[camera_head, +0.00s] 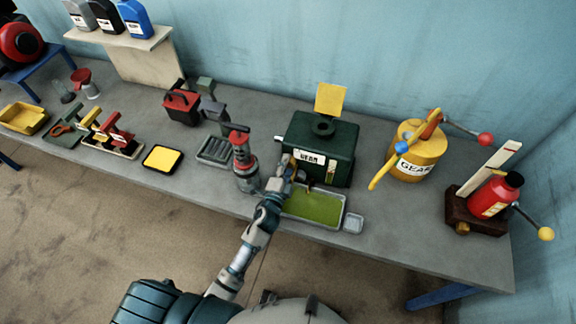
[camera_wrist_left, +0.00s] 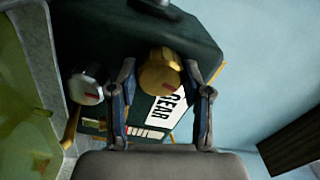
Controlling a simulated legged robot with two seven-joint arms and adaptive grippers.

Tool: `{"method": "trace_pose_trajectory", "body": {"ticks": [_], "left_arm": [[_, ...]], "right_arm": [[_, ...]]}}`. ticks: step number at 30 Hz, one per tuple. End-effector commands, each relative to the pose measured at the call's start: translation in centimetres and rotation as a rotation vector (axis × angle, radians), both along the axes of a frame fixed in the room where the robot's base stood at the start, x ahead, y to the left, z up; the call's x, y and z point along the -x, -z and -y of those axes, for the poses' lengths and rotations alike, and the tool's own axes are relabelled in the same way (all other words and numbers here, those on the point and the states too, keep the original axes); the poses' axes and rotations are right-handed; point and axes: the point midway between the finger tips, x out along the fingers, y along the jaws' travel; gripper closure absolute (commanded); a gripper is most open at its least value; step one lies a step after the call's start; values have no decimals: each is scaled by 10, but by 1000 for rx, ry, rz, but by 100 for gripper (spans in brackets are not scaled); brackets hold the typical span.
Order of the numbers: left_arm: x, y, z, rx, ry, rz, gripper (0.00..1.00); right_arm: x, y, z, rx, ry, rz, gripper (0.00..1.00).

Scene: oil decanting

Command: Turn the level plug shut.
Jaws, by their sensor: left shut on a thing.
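The dark green gear box (camera_head: 338,152) stands on the bench, with a white GEAR label on its front. In the left wrist view, a round gold plug (camera_wrist_left: 159,72) with a red mark sits on the box (camera_wrist_left: 90,35) beside the label (camera_wrist_left: 168,108); I take it for the level plug. My left gripper (camera_head: 289,170) is at the front of the box. In the left wrist view its fingers (camera_wrist_left: 163,80) are shut on the gold plug, one on each side. A silver knob (camera_wrist_left: 85,89) with a red mark sits just left of the fingers. My right gripper is not in view.
A tray of green fluid (camera_head: 315,208) lies below the box front; its rim shows in the left wrist view (camera_wrist_left: 45,70). A small clear dish (camera_head: 353,223) is at its right. A red-topped grey bottle (camera_head: 243,165) stands close left of my arm. A yellow GEAR can (camera_head: 418,152) stands right.

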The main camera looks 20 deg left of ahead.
Motion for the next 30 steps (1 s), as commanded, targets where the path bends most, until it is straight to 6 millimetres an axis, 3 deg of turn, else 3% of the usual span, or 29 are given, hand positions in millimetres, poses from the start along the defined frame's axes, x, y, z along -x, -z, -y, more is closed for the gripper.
{"method": "trace_pose_trajectory", "body": {"ticks": [13, 30], "left_arm": [[1, 5, -2, 263, -5, -18, 86], [1, 7, -1, 318, -5, -24, 86]], "right_arm": [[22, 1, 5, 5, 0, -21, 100], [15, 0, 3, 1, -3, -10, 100]]}}
